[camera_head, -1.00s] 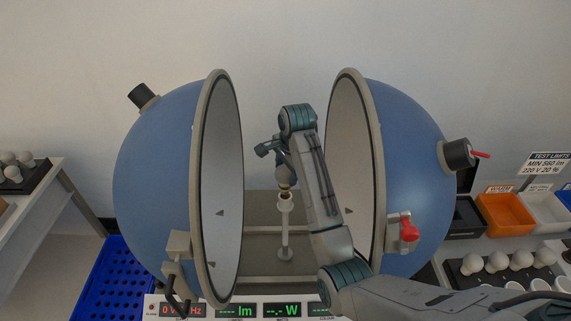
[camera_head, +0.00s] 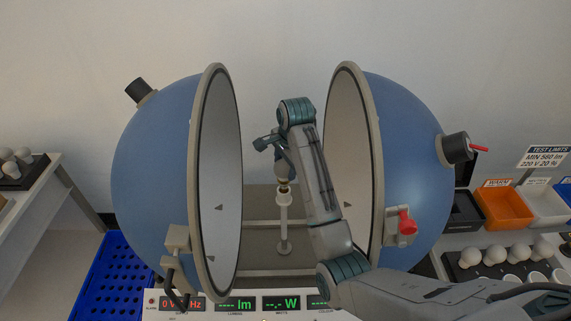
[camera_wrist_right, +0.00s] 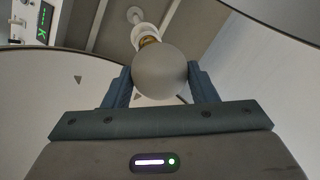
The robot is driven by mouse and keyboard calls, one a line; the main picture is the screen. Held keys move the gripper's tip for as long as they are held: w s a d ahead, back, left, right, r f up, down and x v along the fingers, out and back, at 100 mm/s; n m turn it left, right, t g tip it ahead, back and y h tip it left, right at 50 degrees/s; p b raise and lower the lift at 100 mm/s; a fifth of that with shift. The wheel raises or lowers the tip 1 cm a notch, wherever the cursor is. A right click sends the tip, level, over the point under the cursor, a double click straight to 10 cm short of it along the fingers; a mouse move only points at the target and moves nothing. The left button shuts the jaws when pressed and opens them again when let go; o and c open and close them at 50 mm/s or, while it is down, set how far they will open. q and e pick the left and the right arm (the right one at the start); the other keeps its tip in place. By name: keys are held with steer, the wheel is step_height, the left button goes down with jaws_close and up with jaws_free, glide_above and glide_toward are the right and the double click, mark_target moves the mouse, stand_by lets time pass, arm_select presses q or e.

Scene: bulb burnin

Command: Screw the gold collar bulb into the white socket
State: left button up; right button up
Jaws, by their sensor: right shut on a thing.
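The bulb has a frosted round globe (camera_head: 282,171) and a gold collar (camera_head: 283,186). It stands upright, collar down, at the top of the white socket (camera_head: 284,201), which sits on a slim post between the two sphere halves. My right gripper (camera_head: 279,154) is shut on the globe from above. In the right wrist view the globe (camera_wrist_right: 160,72) lies between the two blue fingers, and the gold collar (camera_wrist_right: 149,41) meets the mouth of the white socket (camera_wrist_right: 143,31). How deep the collar sits is hard to tell. My left gripper is not in view.
The blue sphere halves (camera_head: 160,165) (camera_head: 405,150) stand open on both sides of my right arm. A meter panel (camera_head: 235,308) is in front. At right are bins, such as an orange one (camera_head: 505,208), and a rack of bulbs (camera_head: 497,256). A blue crate (camera_head: 112,285) is at left.

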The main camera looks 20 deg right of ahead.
steer(key=shift+s+x, duration=0.2)
steer(key=shift+x, duration=0.9)
steer(key=shift+d, duration=0.1)
steer(key=o, duration=1)
steer(key=shift+r, duration=0.1)
steer(key=shift+o, duration=0.2)
